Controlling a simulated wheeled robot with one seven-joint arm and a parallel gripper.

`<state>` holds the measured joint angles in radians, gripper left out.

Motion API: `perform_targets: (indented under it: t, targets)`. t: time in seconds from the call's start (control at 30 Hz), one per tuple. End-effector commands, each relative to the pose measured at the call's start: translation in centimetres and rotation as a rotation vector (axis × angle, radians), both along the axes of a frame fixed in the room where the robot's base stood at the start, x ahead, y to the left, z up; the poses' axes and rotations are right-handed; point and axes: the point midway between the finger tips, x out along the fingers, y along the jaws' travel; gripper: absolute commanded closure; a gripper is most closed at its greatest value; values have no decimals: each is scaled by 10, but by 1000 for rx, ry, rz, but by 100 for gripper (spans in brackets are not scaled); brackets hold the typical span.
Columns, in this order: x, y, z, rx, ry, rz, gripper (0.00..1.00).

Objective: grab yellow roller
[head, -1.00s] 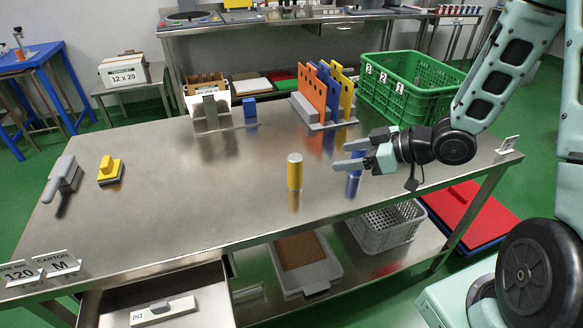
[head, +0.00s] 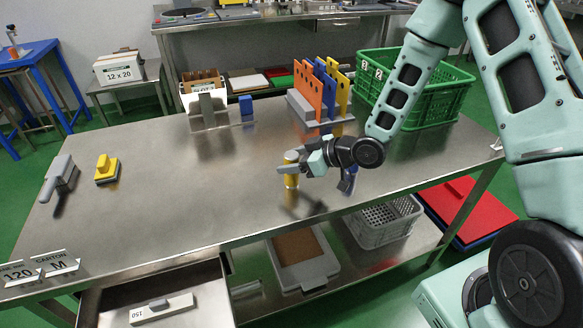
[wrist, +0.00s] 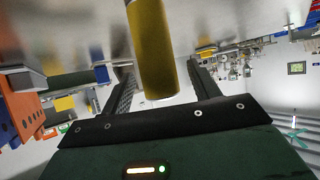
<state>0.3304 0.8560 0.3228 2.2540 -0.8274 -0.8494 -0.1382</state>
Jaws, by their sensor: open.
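The yellow roller (head: 291,180) stands upright on the steel table, a yellow cylinder with a silvery top. My gripper (head: 286,163) is level with its upper part, and its fingers partly hide it in the head view. In the wrist view the yellow roller (wrist: 152,48) rises between my two open fingers (wrist: 158,82). There is a visible gap to each finger. A blue roller (head: 349,181) stands just behind and right of my gripper, mostly hidden by it.
Orange, blue and yellow slotted panels (head: 318,85) stand in a rack at the back. A green crate (head: 440,106) is at the back right. A yellow-handled block (head: 106,170) and a grey tool (head: 58,178) lie at the left. The table's middle is clear.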

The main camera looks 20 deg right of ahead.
Motion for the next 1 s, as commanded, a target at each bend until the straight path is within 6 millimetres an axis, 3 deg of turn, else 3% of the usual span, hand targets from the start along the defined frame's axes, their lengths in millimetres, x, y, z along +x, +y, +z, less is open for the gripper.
perform_targets:
  t: [0.3,0.37,0.5,0.8,1.0]
  targets:
    - [5,5,-4,0,0,0,39]
    - [5,5,-4,0,0,0,53]
    - [5,5,-4,0,0,0,92]
    - [5,4,-1,0,-2,0,93]
    - [5,5,23,-1,-5,0,93]
